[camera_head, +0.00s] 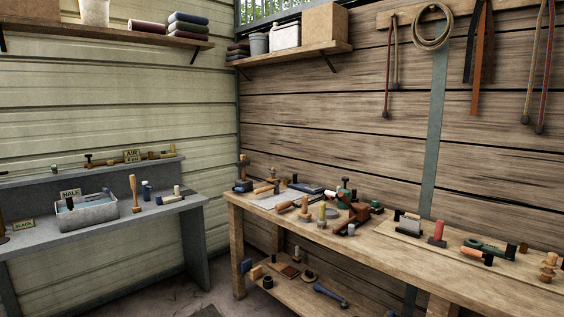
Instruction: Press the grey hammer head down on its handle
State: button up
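My gripper is not in view. No tool can be picked out for certain as the grey hammer head on its handle; everything is small and far off. A grey block with dark ends (409,224) lies on the wooden bench (462,283) at right, and could be a hammer head. A small grey piece (350,230) stands near the bench's front edge, left of it. An upright wooden handle (133,190) stands on the grey bench (180,204) at left, with no grey head visible on it.
A grey tub (88,212) with blue contents sits on the left bench. Many small tools crowd the right bench, including a red cylinder (437,233). Its lower shelf (315,302) holds more. Straps and a rope coil (432,28) hang on the wall. Some floor (205,299) shows between the benches.

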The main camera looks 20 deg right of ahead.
aim_at(247, 163)
jog(key=i+z, duration=0.1)
jog(key=i, duration=3.8)
jog(key=j, duration=0.1)
